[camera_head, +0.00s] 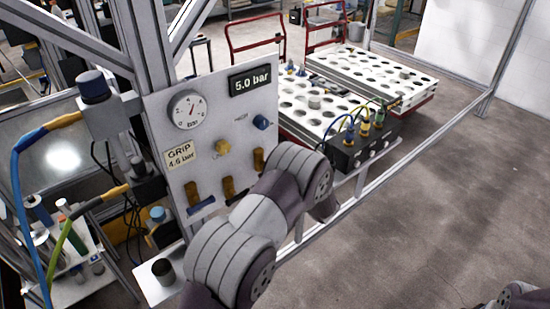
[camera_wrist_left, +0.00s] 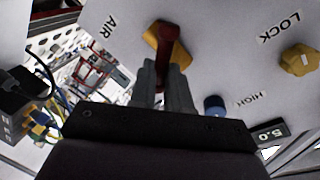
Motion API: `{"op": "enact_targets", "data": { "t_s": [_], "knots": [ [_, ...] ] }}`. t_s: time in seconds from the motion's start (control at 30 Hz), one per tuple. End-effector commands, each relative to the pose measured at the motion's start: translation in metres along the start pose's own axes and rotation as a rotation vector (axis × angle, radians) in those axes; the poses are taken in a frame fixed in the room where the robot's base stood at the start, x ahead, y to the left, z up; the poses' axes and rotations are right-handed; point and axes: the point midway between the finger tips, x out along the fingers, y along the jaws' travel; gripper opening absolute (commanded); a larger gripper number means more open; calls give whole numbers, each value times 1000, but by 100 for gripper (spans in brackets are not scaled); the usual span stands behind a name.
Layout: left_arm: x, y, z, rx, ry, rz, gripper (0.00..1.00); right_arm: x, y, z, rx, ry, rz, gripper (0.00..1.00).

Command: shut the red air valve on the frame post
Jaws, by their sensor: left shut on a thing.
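The red valve lever (camera_wrist_left: 166,45) shows in the left wrist view, in front of its brass body (camera_wrist_left: 152,35) on the pale panel, beside the lettering AIR. My left gripper (camera_wrist_left: 165,70) is shut on this lever, its two grey fingers on either side of it. In the head view my left arm covers the gripper and the red lever. The panel (camera_head: 215,98) is fixed to the frame post (camera_head: 140,45). Two other brass valves, a left one (camera_head: 194,194) and a middle one (camera_head: 229,187), show there. My right gripper is out of view.
The panel also carries a gauge (camera_head: 188,110), a 5.0 bar display (camera_head: 250,81), a yellow knob (camera_head: 222,147) and a blue knob (camera_head: 261,122). A black connector box (camera_head: 362,150) with cables stands right of my arm. Perforated carts (camera_head: 375,70) stand behind. The floor at right is clear.

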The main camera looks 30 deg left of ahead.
Motion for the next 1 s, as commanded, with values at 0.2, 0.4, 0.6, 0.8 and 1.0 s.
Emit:
{"op": "enact_targets", "data": {
  "t_s": [0.2,0.4,0.6,0.8,1.0],
  "knots": [
    [0,0,-2,196,-40,1,0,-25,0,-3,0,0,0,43],
    [0,3,-2,356,-72,1,0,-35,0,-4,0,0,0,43],
    [1,5,-1,478,-96,1,0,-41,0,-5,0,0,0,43],
    [1,7,-1,554,-110,1,0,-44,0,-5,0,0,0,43],
    [1,8,0,588,-117,1,0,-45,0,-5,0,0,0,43]
  ]
}}
